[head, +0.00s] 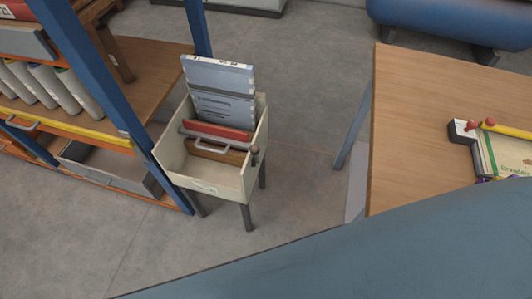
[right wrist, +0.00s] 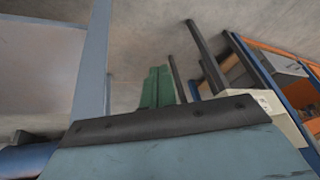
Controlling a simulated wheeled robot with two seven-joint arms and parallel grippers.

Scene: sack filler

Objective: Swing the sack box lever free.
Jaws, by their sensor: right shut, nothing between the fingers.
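I cannot pick out a sack box or its lever for certain. A cream open box (head: 232,181) on dark legs stands left of centre in the head view, with a dark knob (head: 254,150) at its right rim. At the right edge, a small white block (head: 462,132) with red knobs and a yellow bar (head: 508,130) lies by a pale printed panel (head: 508,155) on the table, partly cut off. My right gripper (right wrist: 157,72), green fingers together and empty, shows in the right wrist view, touching nothing visible. My left gripper is out of view.
A wooden table (head: 420,110) fills the right. A blue-framed shelf (head: 168,150) with binders stands left, close to the cream box, which holds files and a red folder (head: 217,130). Grey floor (head: 310,110) is clear between box and table. A blue padded bench (head: 450,18) is behind.

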